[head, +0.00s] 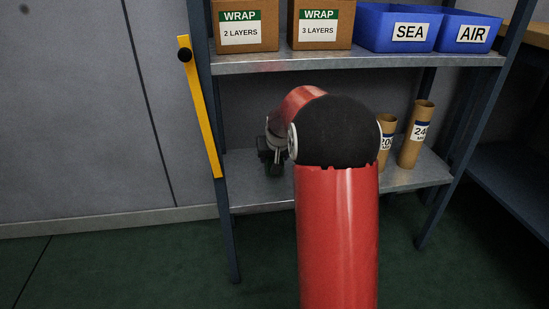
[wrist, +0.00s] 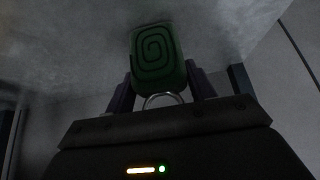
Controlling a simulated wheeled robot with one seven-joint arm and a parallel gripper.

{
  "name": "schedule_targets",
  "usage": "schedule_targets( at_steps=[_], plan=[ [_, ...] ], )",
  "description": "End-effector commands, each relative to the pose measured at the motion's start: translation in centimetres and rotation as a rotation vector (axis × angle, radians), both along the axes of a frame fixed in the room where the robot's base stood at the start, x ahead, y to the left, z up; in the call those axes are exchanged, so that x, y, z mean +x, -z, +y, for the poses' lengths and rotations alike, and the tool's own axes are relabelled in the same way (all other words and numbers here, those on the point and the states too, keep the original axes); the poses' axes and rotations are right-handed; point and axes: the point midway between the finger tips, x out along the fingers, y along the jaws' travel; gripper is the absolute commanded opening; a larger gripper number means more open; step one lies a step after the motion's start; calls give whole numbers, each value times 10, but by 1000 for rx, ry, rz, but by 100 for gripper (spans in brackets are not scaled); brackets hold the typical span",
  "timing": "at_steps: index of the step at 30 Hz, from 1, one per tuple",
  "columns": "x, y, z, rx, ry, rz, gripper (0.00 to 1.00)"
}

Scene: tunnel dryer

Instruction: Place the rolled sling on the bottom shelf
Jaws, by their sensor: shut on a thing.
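The rolled sling (wrist: 156,52) is a dark green roll with a spiral end, seen end-on in the wrist view. My gripper (wrist: 160,88) is shut on it, one dark finger on each side, with a metal ring between them. In the head view my gripper (head: 271,155) is low over the left part of the bottom shelf (head: 262,196), partly hidden by my red arm. The sling is close to a grey metal surface in the wrist view; I cannot tell whether it touches it.
Two cardboard tubes (head: 415,135) stand on the right of the bottom shelf. The upper shelf (head: 350,60) holds two WRAP boxes (head: 246,25) and blue SEA (head: 397,28) and AIR (head: 468,31) bins. A yellow bar (head: 200,110) is beside the left post.

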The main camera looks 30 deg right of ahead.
Motion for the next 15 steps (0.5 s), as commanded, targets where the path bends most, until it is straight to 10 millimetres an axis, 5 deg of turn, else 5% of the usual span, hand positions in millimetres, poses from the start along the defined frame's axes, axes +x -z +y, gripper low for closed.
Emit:
schedule_targets(
  at_steps=[7,8,12,15],
  plan=[
    [0,3,0,0,0,-1,24],
    [0,3,0,0,0,0,57],
    [0,3,0,0,0,0,75],
    [0,3,0,0,0,0,76]
  ],
)
